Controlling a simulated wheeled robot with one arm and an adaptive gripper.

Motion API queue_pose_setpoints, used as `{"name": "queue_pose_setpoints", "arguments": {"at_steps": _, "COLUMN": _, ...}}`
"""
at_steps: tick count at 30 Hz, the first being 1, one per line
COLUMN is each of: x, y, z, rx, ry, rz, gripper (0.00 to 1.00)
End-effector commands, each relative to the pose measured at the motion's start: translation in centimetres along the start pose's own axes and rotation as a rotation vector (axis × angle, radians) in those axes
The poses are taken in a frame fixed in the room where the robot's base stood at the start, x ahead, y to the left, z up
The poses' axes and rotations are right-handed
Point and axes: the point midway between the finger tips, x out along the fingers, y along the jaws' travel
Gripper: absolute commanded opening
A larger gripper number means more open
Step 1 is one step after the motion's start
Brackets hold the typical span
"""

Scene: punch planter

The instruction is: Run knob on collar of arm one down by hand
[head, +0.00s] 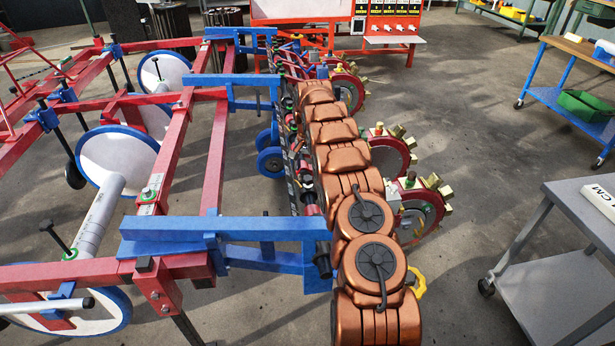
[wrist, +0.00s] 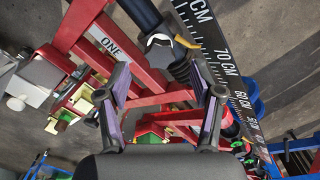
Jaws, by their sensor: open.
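In the wrist view a red arm (wrist: 84,22) carries a white label reading ONE (wrist: 108,42). Beside it are a dark round bar (wrist: 140,12) and a pale grey piece (wrist: 159,44), which may be the collar. A dark ribbed piece (wrist: 181,71) lies just below and right of that; I cannot tell for sure that it is the knob. My gripper (wrist: 167,82) is open, its two fingers apart on either side of this area, with nothing clearly held. I cannot tell the depth to the knob. In the head view my own arm hides the gripper.
A black ruler bar marked in CM (wrist: 222,55) runs along the right of the wrist view. In the head view red punch wheels (head: 390,155) stand right of my arm, and a blue frame bar (head: 230,228) lies left. A grey cart (head: 560,285) stands right, with clear floor between.

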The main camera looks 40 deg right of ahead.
Motion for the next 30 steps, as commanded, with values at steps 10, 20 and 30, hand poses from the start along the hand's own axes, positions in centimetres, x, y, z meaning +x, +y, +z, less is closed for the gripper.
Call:
{"name": "queue_pose_setpoints", "arguments": {"at_steps": 10, "x": 3.8, "y": 0.0, "z": 0.1, "rx": -0.001, "ry": -0.001, "rz": 0.001, "gripper": 0.66}}
{"name": "queue_pose_setpoints", "arguments": {"at_steps": 20, "x": 3.8, "y": 0.0, "z": 0.0, "rx": 0.000, "ry": 0.000, "rz": 0.000, "gripper": 0.55}}
{"name": "queue_pose_setpoints", "arguments": {"at_steps": 30, "x": 3.8, "y": 0.0, "z": 0.0, "rx": -0.001, "ry": 0.000, "rz": -0.001, "gripper": 0.20}}
